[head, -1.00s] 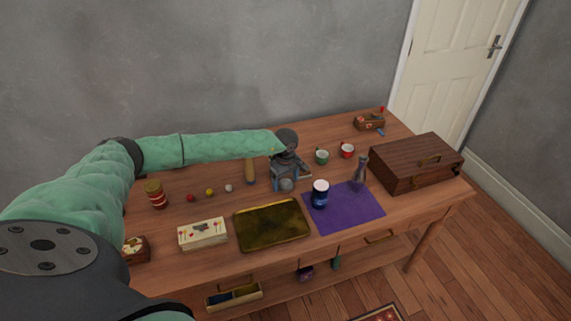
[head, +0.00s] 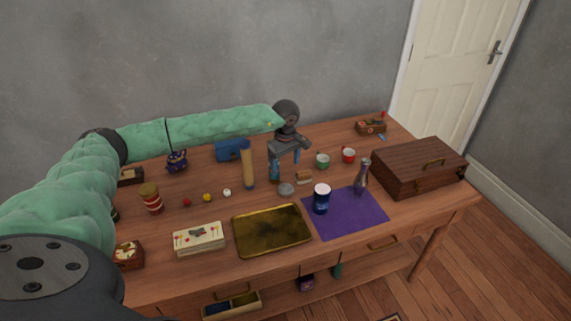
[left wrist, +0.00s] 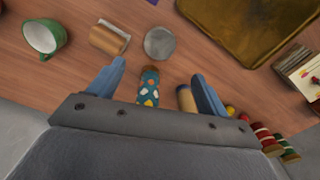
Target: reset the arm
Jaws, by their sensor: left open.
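My left arm reaches in from the left over the table, with the left gripper (head: 285,163) pointing down above the middle of the table. The gripper is open, and its two blue fingers (left wrist: 156,88) stand apart in the left wrist view. A teal patterned cylinder (left wrist: 149,87) shows between the fingers there, apart from both. A tan roll (left wrist: 186,98) is near one finger, and it stands upright in the head view (head: 248,169). A grey round lid-like disc (head: 286,189) lies below the gripper, also in the left wrist view (left wrist: 159,43). My right gripper is not in view.
A gold tray (head: 271,231), a purple cloth (head: 345,212) with a dark blue jar (head: 321,199) and a silver vase (head: 362,177) lie in front. A green cup (head: 322,160), a red cup (head: 348,155) and a wooden case (head: 419,165) are right. A dark teapot (head: 177,161) and blue box (head: 232,150) stand back left.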

